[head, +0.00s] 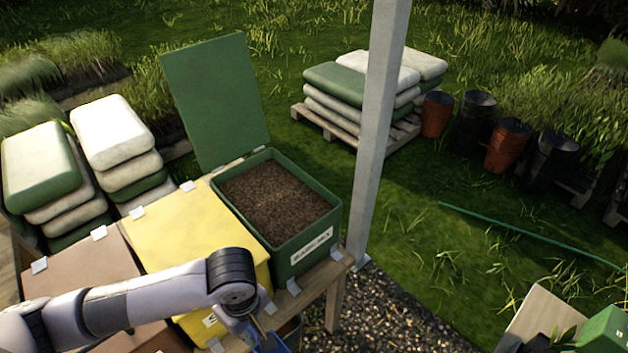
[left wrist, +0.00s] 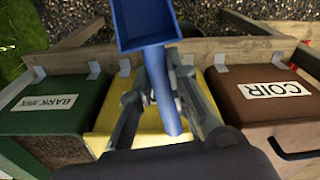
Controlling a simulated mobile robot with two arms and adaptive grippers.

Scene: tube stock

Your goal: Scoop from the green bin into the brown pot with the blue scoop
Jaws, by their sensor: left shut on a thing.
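The green bin (head: 303,254) stands open on the wooden bench in the head view, its lid (head: 215,100) tilted up behind it. It is filled with brown bark mix (head: 275,197). In the left wrist view its front with the BARK MIX label (left wrist: 57,103) is at the left. My left gripper (left wrist: 158,72) is shut on the handle of the blue scoop (left wrist: 146,22), in front of the yellow bin. In the head view the scoop (head: 277,345) shows only in part at the bottom edge, and my arm hides most of the gripper. I cannot identify the brown pot with certainty.
A shut yellow bin (head: 190,228) and a brown COIR bin (left wrist: 262,97) stand beside the green one. A grey post (head: 377,130) rises right of the green bin. Stacked sacks (head: 345,84) and terracotta pots (head: 508,146) stand on the grass behind. A wooden box (head: 545,318) is at lower right.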

